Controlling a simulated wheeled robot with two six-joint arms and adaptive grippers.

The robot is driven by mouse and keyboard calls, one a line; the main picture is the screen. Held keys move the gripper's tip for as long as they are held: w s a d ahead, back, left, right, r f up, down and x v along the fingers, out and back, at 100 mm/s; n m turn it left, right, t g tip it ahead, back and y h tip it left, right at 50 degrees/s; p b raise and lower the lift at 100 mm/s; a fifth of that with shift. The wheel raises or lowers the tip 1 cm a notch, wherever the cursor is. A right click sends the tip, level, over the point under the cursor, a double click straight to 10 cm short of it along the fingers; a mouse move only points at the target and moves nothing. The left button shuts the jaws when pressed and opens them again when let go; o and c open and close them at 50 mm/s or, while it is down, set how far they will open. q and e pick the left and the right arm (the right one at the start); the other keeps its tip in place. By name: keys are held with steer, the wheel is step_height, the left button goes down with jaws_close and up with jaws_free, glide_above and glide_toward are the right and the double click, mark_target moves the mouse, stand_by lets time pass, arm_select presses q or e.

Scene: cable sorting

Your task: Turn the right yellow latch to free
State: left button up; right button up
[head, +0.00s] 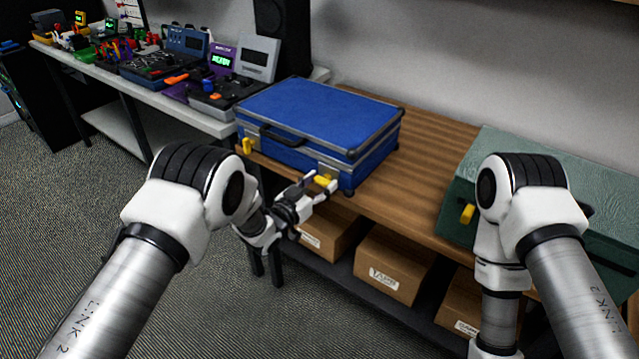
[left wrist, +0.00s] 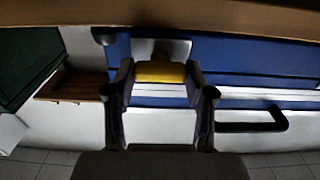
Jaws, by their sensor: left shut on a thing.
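A blue hard case (head: 318,112) with metal edges lies closed on the wooden bench, its black handle (head: 283,136) on the front. The right yellow latch (head: 324,181) is near the case's front right corner and lies roughly level. The left yellow latch (head: 247,146) stands upright near the front left corner. My left gripper (head: 316,182) is at the case front, shut on the right yellow latch. In the left wrist view the yellow latch (left wrist: 160,72) sits between the two fingers, against the blue case (left wrist: 245,60). My right gripper is out of view.
A green case (head: 490,165) with a yellow latch (head: 467,213) stands at the bench's right, partly behind my right arm. Cardboard boxes (head: 390,275) sit on the shelf below. Bare wooden bench top (head: 415,160) lies between the cases. Devices crowd the left table.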

arm_select(q)
steer(key=n, duration=0.4)
steer(key=shift+w+n, duration=0.1)
steer(key=shift+n, duration=0.2)
steer(key=n+p, duration=0.1)
steer(key=n, duration=0.3)
steer(key=shift+a+n, duration=0.15)
steer(key=shift+n, duration=0.15)
steer(key=n, duration=0.4)
steer(key=shift+p, duration=0.4)
steer(key=shift+f+n+p, duration=0.1)
steer(key=shift+n+p, duration=0.2)
steer(key=shift+n, duration=2.1)
steer(key=o, duration=1.2)
steer(key=shift+w+f, duration=0.1)
steer(key=shift+c, duration=0.2)
steer(key=shift+a, duration=0.1)
